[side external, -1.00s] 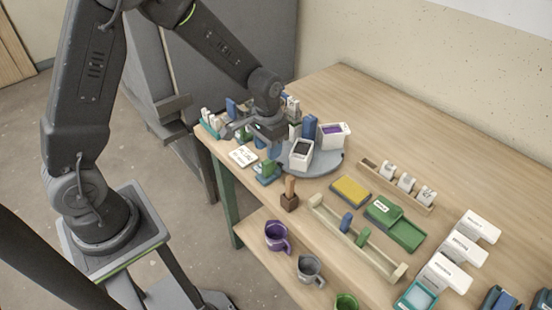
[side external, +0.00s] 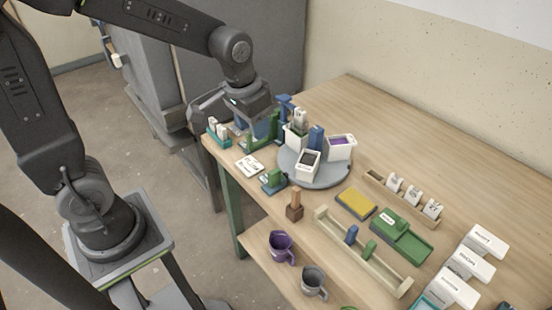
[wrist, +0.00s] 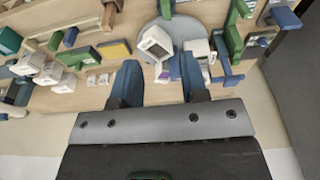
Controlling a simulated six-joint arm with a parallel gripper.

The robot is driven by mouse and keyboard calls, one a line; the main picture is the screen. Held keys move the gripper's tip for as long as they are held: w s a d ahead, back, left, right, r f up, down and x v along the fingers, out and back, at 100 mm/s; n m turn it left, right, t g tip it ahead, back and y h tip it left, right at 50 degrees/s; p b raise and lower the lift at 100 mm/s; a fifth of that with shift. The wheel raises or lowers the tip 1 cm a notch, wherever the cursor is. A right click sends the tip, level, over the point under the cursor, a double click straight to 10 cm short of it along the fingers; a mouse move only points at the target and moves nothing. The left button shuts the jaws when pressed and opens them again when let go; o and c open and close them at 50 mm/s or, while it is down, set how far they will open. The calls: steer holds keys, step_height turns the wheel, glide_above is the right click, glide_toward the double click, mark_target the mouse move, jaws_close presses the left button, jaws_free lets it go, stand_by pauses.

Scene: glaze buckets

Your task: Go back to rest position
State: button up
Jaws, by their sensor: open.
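My gripper (side external: 212,108) is above the far left end of the wooden table, left of the grey round turntable (side external: 318,183). In the wrist view my gripper (wrist: 160,72) has its two blue-grey fingers well apart, with nothing held between them. On the turntable stand a white bucket with purple inside (side external: 341,147), a white bucket with a dark inside (side external: 308,165) and a blue upright piece (side external: 316,138). The turntable also shows beyond the fingers in the wrist view (wrist: 180,25).
Green and blue stands (side external: 262,130) are close to my gripper. A white card (side external: 249,164), a yellow sponge-like block (side external: 355,202), a wooden rack (side external: 365,252) and green trays (side external: 403,241) lie along the table. Mugs (side external: 281,247) sit on a lower shelf. The table's back is clear.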

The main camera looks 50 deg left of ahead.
steer(key=s+r+t, duration=0.1)
steer(key=s+r, duration=0.2)
steer(key=s, duration=0.3)
steer(key=s+d+r+t, duration=0.1)
steer(key=s+r+t, duration=0.1)
steer(key=s+r, duration=0.2)
steer(key=s, duration=0.3)
